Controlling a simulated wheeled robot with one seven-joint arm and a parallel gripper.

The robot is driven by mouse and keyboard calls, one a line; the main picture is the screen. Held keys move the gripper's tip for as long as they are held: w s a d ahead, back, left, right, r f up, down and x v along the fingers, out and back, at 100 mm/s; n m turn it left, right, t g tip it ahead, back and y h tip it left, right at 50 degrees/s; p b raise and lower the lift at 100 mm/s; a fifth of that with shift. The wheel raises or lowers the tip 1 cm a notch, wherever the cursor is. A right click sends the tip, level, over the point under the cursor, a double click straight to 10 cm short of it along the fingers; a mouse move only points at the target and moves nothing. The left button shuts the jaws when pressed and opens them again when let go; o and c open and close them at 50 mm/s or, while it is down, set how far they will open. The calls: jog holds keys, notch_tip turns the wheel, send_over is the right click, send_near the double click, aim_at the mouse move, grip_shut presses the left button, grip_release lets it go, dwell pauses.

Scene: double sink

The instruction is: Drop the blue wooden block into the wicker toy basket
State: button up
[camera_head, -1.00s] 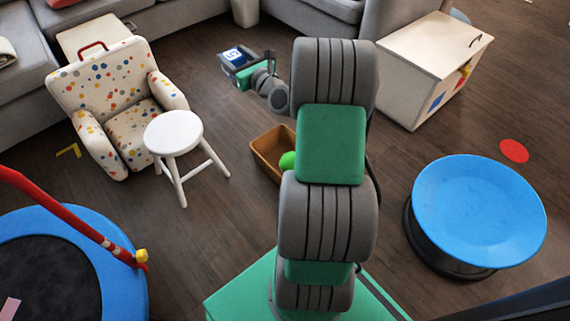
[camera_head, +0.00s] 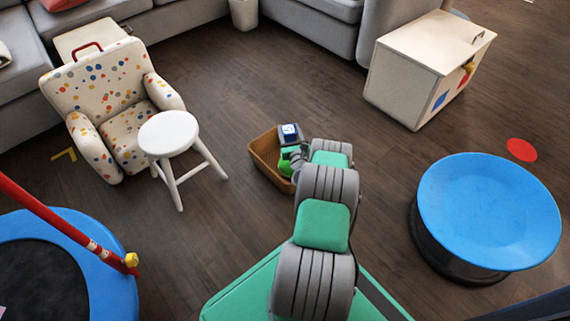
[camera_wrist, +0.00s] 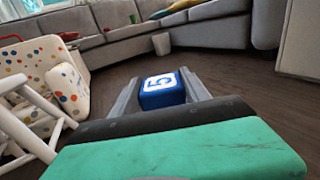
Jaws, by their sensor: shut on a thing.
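The blue wooden block (camera_head: 289,132) has a white face with a blue mark. It also shows in the wrist view (camera_wrist: 161,89). My gripper (camera_wrist: 160,95) is shut on the block, one finger on each side. In the head view my gripper (camera_head: 291,141) appears over the wicker toy basket (camera_head: 262,154), which is brown and rectangular and stands on the floor. How high the block is above the basket I cannot tell. My arm hides the basket's right side. The basket is not visible in the wrist view.
A green round thing (camera_head: 286,166) lies in the basket. A white stool (camera_head: 168,134) and a dotted armchair (camera_head: 110,98) stand to the left. A blue round seat (camera_head: 490,210) and a cream cabinet (camera_head: 420,75) stand to the right. The floor behind the basket is clear.

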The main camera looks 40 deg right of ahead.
aim_at(289, 140)
notch_tip(289, 140, down, 5)
jog(key=b, duration=0.3)
jog(key=shift+f, duration=0.15)
jog(key=o, duration=1.5)
jog(key=shift+a, duration=0.1)
jog(key=p+v, duration=0.3)
jog(key=v, duration=0.4)
jog(key=shift+s, duration=0.35)
jog(key=shift+a, duration=0.15)
